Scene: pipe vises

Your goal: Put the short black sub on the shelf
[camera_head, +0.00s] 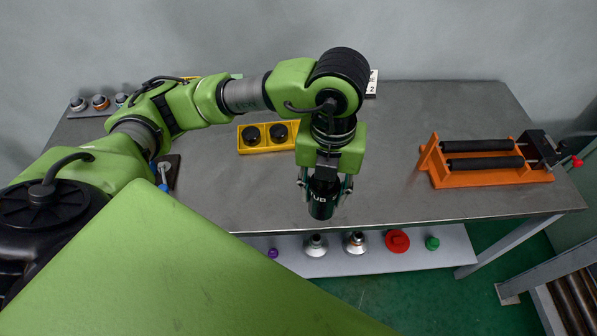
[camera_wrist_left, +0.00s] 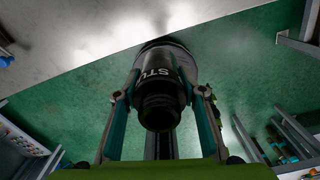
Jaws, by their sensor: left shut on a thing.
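My left gripper (camera_head: 325,187) is shut on the short black sub (camera_head: 322,199), a dark cylinder with white lettering. It holds the sub near the table's front edge. In the left wrist view, the sub (camera_wrist_left: 160,95) sits between the two fingers of the left gripper (camera_wrist_left: 160,100), with its threaded end toward the camera. The shelf (camera_head: 375,256) is a grey-white board below the tabletop, showing past the table's front edge. My right gripper is not in view.
On the shelf stand two silver fittings (camera_head: 316,245), a red cap (camera_head: 397,241), a green cap (camera_head: 432,243) and a small purple piece (camera_head: 272,253). The grey table (camera_head: 390,190) carries a yellow holder (camera_head: 252,145) and an orange roller stand (camera_head: 485,178). The front-middle tabletop is clear.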

